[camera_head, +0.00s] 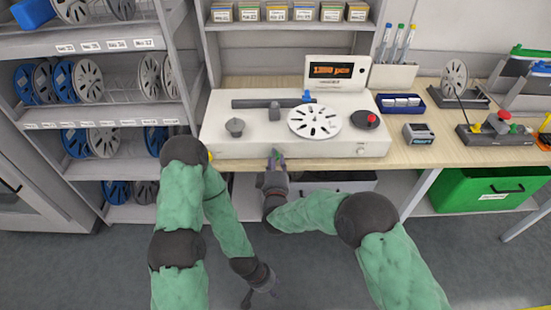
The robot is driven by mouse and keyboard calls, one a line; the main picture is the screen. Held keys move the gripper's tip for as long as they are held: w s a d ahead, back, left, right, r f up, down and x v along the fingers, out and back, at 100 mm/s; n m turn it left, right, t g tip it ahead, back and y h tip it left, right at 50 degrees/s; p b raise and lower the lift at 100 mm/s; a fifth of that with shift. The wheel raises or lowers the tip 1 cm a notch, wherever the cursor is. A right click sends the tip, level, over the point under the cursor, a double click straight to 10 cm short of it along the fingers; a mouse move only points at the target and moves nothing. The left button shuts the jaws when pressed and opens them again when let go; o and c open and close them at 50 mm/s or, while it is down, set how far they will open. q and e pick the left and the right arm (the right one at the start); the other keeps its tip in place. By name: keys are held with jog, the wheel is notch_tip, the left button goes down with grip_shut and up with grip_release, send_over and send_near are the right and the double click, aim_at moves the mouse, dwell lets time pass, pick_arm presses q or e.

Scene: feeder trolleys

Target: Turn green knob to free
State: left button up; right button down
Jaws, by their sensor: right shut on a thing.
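The white counting machine (230,148) sits on the wooden bench, with its front face toward me. The green knob (277,153) is on that front face, near the middle, and is mostly hidden by my fingers. My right gripper (275,159) is shut on the green knob from the front. The knob's pointer and any marks beside it cannot be made out. My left gripper (261,297) hangs low over the floor, away from the bench and empty, with its fingers apart.
On the machine are a white reel (315,121), a red button (372,118) and a grey knob (235,126). A display (337,72) stands behind. Reel shelves (100,112) stand at the left. A green crate (490,188) is under the bench at the right. The floor in front is clear.

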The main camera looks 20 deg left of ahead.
jog(key=shift+a+r+n+p, duration=0.15)
jog(key=shift+n+p, duration=0.4)
jog(key=shift+n, duration=1.9)
jog(key=shift+a+r+n+p, duration=0.15)
jog(key=shift+n+p, duration=0.4)
jog(key=shift+n, duration=1.9)
jog(key=shift+f, duration=0.1)
jog(key=c, duration=1.1)
grip_release()
jog(key=shift+o, duration=1)
jog(key=shift+a+f, duration=0.15)
jog(key=shift+d, duration=0.2)
jog(key=shift+s, duration=0.1)
